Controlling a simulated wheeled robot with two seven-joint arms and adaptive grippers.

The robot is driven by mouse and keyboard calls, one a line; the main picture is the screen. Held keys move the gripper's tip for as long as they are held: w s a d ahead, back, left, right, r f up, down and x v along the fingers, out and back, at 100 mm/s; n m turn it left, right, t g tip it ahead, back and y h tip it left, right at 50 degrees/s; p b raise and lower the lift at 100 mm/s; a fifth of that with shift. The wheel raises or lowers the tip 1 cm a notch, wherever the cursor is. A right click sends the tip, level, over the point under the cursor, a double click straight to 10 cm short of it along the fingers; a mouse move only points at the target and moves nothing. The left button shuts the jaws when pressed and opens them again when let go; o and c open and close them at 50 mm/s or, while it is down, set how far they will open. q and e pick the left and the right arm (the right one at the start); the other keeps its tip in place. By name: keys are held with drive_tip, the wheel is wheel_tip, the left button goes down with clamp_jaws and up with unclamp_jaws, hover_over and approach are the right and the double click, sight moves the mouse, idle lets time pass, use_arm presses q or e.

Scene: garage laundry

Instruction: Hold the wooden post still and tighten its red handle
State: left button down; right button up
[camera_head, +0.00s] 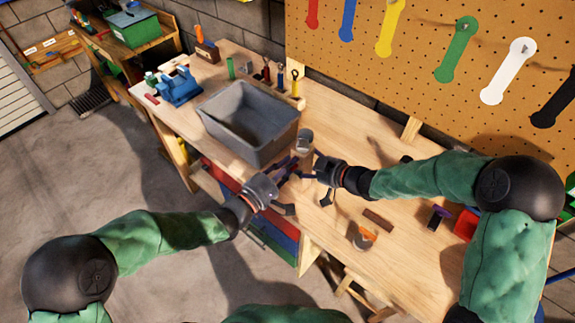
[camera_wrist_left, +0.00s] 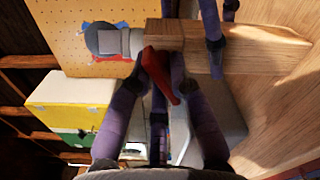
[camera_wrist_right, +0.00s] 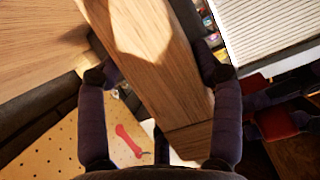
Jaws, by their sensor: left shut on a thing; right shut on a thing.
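The wooden post (camera_wrist_left: 250,58) runs across the left wrist view, with a grey metal cap (camera_wrist_left: 108,42) at one end. Its red handle (camera_wrist_left: 163,78) sits just below the cap end. My left gripper (camera_wrist_left: 158,70) is shut on the red handle. In the right wrist view the post (camera_wrist_right: 150,60) passes between the fingers of my right gripper (camera_wrist_right: 155,75), which is shut on it. In the head view my left gripper (camera_head: 285,178) and right gripper (camera_head: 318,175) meet at the bench's front edge. The handle is hidden there by the fingers.
A grey bin (camera_head: 250,120) stands on the bench just left of the grippers. A blue vise (camera_head: 179,86) is farther left. Small blocks and an orange-handled tool (camera_head: 367,234) lie on the bench at right. A pegboard (camera_head: 430,60) stands behind.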

use_arm(q)
drive_tip(key=shift+w+a+r, duration=0.1)
drive_tip(key=shift+r, duration=0.1)
drive_tip(key=c, duration=1.2)
unclamp_jaws()
drive_tip(key=shift+f, duration=0.1)
drive_tip(key=shift+v, duration=6.05)
use_arm(e)
drive_tip(key=o, duration=1.5)
